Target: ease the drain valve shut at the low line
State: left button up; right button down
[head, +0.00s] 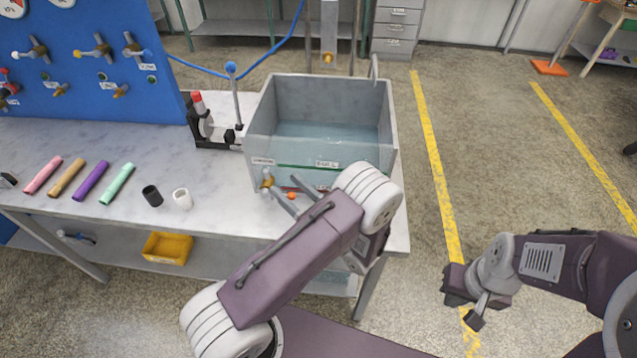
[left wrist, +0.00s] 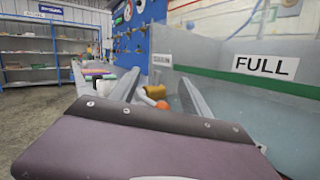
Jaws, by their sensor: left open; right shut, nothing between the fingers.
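The tank (head: 320,88) stands on the table with water in it. Its FULL label (head: 327,163) and green line are on the front wall; it also shows in the left wrist view (left wrist: 265,66). The brass drain valve (head: 267,181) sits at the tank's lower left front, under the DRAIN label (left wrist: 162,60). An orange knob (head: 291,195) is beside it. My left gripper (left wrist: 160,78) is open, with the knob and brass valve body (left wrist: 155,91) showing between its fingers; contact is unclear. My arm hides the tank's lower right front. My right gripper (head: 473,306) is shut and empty above the floor.
A clamp with a red handle (head: 199,108) and a blue-knobbed lever (head: 231,68) stand left of the tank. Several coloured tubes (head: 92,181) and black and white caps (head: 152,195) lie on the table (head: 215,225). A blue valve panel (head: 75,55) stands behind.

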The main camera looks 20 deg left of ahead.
pick_arm(q)
jog(key=d+r, duration=0.8)
jog(key=d, duration=0.3)
jog(key=shift+d, duration=0.35)
